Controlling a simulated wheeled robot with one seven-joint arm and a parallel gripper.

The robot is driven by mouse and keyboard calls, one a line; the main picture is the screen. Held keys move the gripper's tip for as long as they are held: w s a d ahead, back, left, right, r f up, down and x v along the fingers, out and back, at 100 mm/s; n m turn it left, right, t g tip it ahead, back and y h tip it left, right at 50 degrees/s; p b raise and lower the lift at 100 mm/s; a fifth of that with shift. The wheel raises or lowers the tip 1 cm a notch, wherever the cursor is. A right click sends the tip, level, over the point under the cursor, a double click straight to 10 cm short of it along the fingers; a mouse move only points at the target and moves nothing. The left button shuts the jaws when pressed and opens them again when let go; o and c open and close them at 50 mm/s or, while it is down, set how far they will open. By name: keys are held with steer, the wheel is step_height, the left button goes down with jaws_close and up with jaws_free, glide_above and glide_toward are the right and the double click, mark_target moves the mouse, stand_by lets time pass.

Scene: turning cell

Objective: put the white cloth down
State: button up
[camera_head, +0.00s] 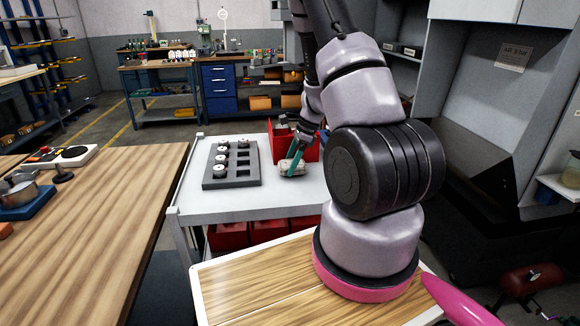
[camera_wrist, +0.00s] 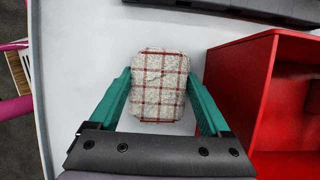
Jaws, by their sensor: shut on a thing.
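The white cloth (camera_wrist: 160,62) is a folded, rounded pad with a red check pattern in the wrist view. My gripper (camera_wrist: 158,92) has its two teal fingers on either side of the cloth, shut on it. In the head view the cloth (camera_head: 291,168) is at the tip of my gripper (camera_head: 296,158), low over the grey-white cart top (camera_head: 200,206). I cannot tell whether the cloth touches the surface. My arm hides part of the cart's right side.
An open red bin (camera_head: 308,153) stands just right of the cloth in the wrist view (camera_wrist: 235,95). A dark tray (camera_head: 209,184) with several metal parts lies left of the cloth. The cart top in front of the tray is clear. A wooden table (camera_head: 110,210) stands at left.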

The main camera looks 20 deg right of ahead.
steer(key=shift+f, duration=0.6)
steer(key=o, duration=1.3)
steer(key=shift+f, duration=0.1)
steer(key=v, duration=1.2)
steer(key=s+a+r+n+t, duration=0.1)
steer(key=s+a+r+n, duration=0.3)
steer(key=r, duration=0.5)
steer(key=s+a+r+n+t, duration=0.15)
steer(key=a+r+n, duration=0.3)
steer(key=r, duration=0.45)
steer(key=s+a+r+n+t, duration=0.1)
steer(key=s+a+r+n, duration=0.1)
steer(key=s+r, duration=0.1)
steer(key=s+a+r+n+t+h, duration=0.1)
steer(key=s+a+r+n, duration=0.1)
steer(key=s, duration=0.4)
steer(key=s+a+r+n+t+h, duration=0.1)
steer(key=s+a+r+n, duration=0.1)
steer(key=s+r+n, duration=0.2)
steer(key=shift+s+a+r+n, duration=0.25)
steer(key=shift+s+r, duration=0.35)
steer(key=shift+r, duration=0.15)
